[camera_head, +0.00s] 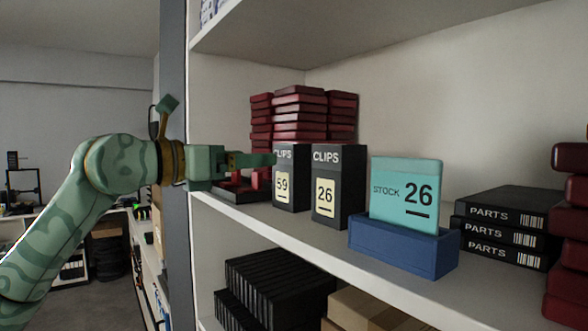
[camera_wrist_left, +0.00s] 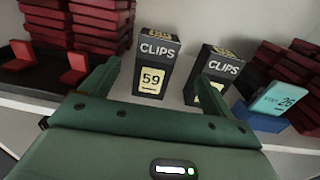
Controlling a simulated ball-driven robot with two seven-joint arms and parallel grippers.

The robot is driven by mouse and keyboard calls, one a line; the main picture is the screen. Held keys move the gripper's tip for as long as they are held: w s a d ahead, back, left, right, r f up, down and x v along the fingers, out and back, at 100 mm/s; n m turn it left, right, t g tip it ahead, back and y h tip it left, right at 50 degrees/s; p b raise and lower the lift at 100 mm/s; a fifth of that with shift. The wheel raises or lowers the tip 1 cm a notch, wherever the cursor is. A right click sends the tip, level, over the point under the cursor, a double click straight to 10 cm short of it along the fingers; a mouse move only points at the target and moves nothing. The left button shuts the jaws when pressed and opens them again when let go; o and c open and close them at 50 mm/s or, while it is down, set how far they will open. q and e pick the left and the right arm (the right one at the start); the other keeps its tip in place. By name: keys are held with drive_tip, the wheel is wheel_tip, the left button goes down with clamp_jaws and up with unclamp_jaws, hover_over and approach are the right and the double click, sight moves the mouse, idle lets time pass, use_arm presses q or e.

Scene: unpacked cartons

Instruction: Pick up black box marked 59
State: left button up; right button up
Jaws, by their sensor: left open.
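The black box marked 59 (camera_head: 292,185) stands upright on the white shelf, with "CLIPS" on top and a pale yellow label. It also shows in the left wrist view (camera_wrist_left: 155,65), between and beyond my fingers. My left gripper (camera_head: 262,160) reaches in from the left at the height of the box's upper part. It is open and empty, and its fingertips overlap the box's upper left edge in the head view. In the left wrist view the gripper (camera_wrist_left: 158,78) has its fingers spread either side of the box. Contact cannot be told. My right gripper is not in view.
A similar black box marked 26 (camera_head: 338,195) stands close to the right, partly behind a finger in the wrist view. A teal card (camera_head: 405,190) stands in a blue tray (camera_head: 400,247). Red stacks (camera_head: 300,115) rise behind. A grey upright (camera_head: 174,80) borders the shelf.

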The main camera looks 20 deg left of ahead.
sight(282, 157)
use_arm(q)
drive_tip(key=p+x, duration=0.1)
drive_tip(key=x, duration=0.4)
drive_tip(key=shift+w+d, duration=0.3)
drive_tip(key=shift+d, duration=0.05)
drive_tip(key=shift+w+d, duration=0.15)
drive_tip(key=shift+w, duration=0.05)
drive_tip(key=shift+w+p, duration=0.2)
drive_tip(key=shift+p, duration=0.1)
drive_tip(key=p+x, duration=0.2)
drive_tip(key=x, duration=0.2)
drive_tip(key=shift+w, duration=0.4)
drive_tip(key=shift+f, duration=0.1)
drive_tip(key=shift+s, duration=0.15)
drive_tip(key=c, duration=1.2)
